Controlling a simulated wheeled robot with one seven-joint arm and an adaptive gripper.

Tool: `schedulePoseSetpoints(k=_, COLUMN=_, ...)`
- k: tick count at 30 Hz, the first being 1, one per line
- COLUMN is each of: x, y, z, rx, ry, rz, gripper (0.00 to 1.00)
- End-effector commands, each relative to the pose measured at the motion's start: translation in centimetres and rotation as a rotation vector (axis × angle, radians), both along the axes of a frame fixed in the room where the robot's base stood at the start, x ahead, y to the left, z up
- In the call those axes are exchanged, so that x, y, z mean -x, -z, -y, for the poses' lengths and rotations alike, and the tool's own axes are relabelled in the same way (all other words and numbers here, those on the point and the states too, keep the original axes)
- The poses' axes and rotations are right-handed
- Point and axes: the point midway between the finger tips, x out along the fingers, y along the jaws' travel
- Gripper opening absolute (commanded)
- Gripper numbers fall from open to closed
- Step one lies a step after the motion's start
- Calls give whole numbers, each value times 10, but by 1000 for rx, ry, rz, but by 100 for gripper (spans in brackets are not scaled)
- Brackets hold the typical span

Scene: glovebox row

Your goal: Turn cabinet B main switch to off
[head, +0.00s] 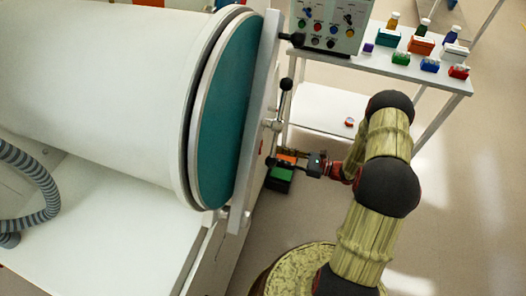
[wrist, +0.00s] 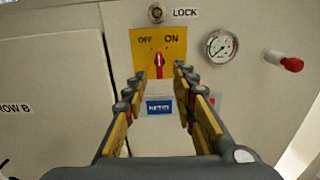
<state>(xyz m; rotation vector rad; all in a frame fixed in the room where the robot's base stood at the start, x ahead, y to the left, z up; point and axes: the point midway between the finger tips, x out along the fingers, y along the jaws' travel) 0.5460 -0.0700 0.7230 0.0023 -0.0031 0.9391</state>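In the wrist view, the main switch is a small red knob (wrist: 159,60) on a yellow plate (wrist: 178,38) marked OFF at left and ON at right. The knob appears about upright between the two words; I cannot tell for sure which it points to. My gripper (wrist: 158,74) is open, with one finger to each side in front of the knob and nothing between them. Contact with the knob is not visible. In the head view my gripper (head: 292,162) is beside the glovebox's front, and the switch is hidden there.
The wrist view shows a lock (wrist: 157,12) above, a gauge (wrist: 221,46) and a red-tipped peg (wrist: 291,64) at right, and a blue label (wrist: 159,107) below. The head view shows a teal round door (head: 228,110) and a cart (head: 375,62) with several small boxes.

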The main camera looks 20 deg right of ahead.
Motion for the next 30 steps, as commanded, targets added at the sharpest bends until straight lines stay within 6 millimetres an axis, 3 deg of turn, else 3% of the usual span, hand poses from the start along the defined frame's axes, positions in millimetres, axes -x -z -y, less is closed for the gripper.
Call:
schedulePoseSetpoints(k=12, x=-34, y=2, z=-49, rx=3, ry=-5, rz=-1, gripper=27)
schedulePoseSetpoints(k=24, x=-40, y=1, z=-57, rx=3, ry=-3, rz=-1, gripper=27)
schedulePoseSetpoints(k=30, x=-39, y=1, z=-56, rx=3, ry=-3, rz=-1, gripper=17)
